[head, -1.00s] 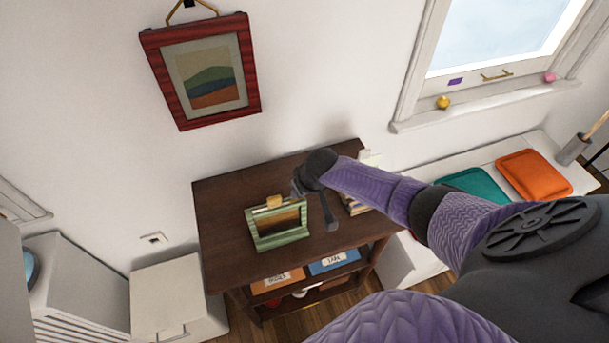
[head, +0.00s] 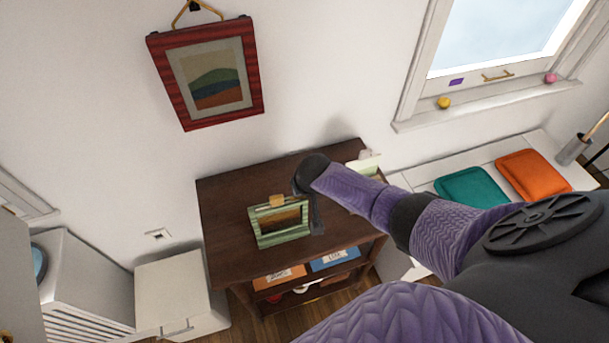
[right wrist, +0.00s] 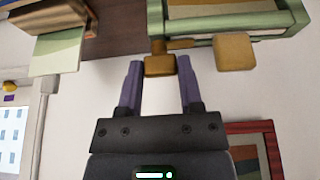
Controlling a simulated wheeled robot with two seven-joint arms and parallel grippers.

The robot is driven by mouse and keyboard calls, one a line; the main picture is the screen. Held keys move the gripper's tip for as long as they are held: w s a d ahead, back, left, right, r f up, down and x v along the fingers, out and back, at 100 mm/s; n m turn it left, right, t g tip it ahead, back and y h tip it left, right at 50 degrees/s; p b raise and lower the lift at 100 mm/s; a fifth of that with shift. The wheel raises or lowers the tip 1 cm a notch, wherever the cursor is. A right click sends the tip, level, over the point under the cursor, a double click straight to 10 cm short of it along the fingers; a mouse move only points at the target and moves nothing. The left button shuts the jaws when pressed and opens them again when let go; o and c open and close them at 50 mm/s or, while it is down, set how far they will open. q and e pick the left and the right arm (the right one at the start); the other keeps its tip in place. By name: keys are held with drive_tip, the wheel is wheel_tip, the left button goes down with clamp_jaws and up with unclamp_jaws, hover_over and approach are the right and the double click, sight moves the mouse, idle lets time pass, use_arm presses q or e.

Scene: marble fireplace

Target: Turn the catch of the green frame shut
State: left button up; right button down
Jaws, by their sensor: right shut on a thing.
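The green frame (head: 266,241) stands on the dark brown cabinet top, with a picture in it and a brass-coloured tab (head: 277,201) at its top middle. In the right wrist view the frame (right wrist: 296,20) shows along the upper edge, with the tab (right wrist: 235,52) below it. A brass catch (right wrist: 160,66) on a short stem sits at the frame's window-side end. My right gripper (right wrist: 160,72) has its two fingers either side of this catch and is shut on it. In the head view my right gripper (head: 317,222) is beside the frame's right end and hides the catch. My left gripper is not in view.
The cabinet (head: 225,215) has free top space left of the frame. A pale green card (head: 364,164) stands at its back right. A red-framed picture (head: 157,75) hangs on the wall behind. A bench with teal (head: 470,188) and orange cushions is at right.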

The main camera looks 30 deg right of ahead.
drive_tip(key=shift+c, duration=1.2)
unclamp_jaws()
drive_tip(key=p+v, duration=0.5)
drive_tip(key=v, duration=0.5)
drive_tip(key=s+f+n+g+b, duration=0.1)
drive_tip(key=s+f+b, duration=0.4)
drive_tip(key=f, duration=0.5)
drive_tip(key=s+f+b, duration=0.4)
drive_tip(key=f+b, duration=0.1)
drive_tip(key=f, duration=0.5)
drive_tip(key=s+f+n+g+b, duration=0.1)
drive_tip(key=s+f+b, duration=0.4)
drive_tip(key=f, duration=0.5)
drive_tip(key=s+a+f+n+b, duration=0.1)
drive_tip(key=s+f+b, duration=0.3)
drive_tip(key=s+f, duration=0.4)
drive_tip(key=s+a+f+n+g+b, duration=0.1)
drive_tip(key=s+a+f+n+b, duration=0.1)
drive_tip(key=s+a+f+b, duration=0.2)
drive_tip(key=s+f, duration=0.3)
drive_tip(key=s, duration=0.5)
drive_tip(key=shift+s+a+f+g+y, duration=0.25)
drive_tip(key=shift+f+g+y, duration=0.05)
drive_tip(key=shift+f+y, duration=0.1)
